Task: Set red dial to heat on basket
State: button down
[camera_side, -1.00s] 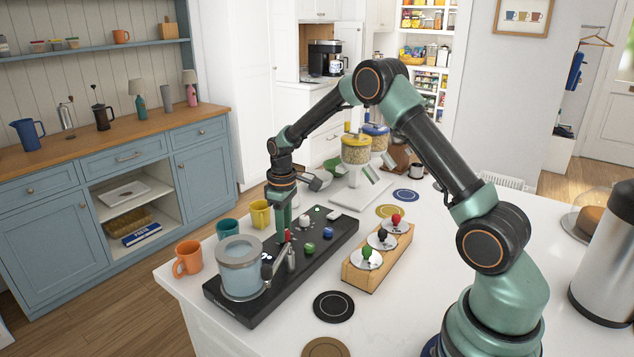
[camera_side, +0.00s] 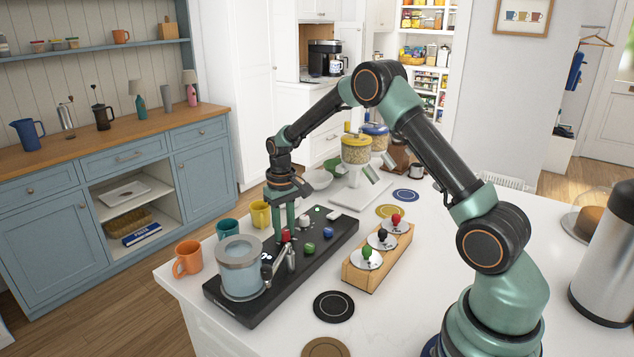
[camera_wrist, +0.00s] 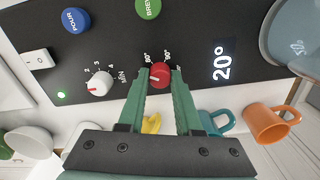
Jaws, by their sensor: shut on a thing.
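The red dial (camera_side: 286,235) is on the black brewing panel (camera_side: 330,243). My gripper (camera_side: 284,234) points straight down over it, with a finger on each side, shut on the dial. In the wrist view the red dial (camera_wrist: 160,73) sits between my two green fingertips (camera_wrist: 161,82). A short white mark on it points toward the picture's left. The lit display (camera_wrist: 221,63) reads 20°.
A glass tank with a metal spout (camera_side: 241,281) stands at the panel's near end. Blue (camera_side: 327,232), green (camera_side: 309,248) and white (camera_side: 304,221) controls are close by. Orange (camera_side: 187,258), teal (camera_side: 227,229) and yellow (camera_side: 260,214) mugs line the panel's left side. A wooden stand (camera_side: 372,280) is to the right.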

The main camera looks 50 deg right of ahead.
aim_at(283, 231)
jog(key=m, duration=0.5)
jog(key=shift+a+m, duration=0.2)
jog(key=shift+m, duration=0.2)
dwell(0.4)
jog(key=c, duration=0.6)
grip_release()
jog(key=shift+d, duration=0.1)
notch_tip(283, 231, up, 12)
jog(key=shift+w+r, duration=0.1)
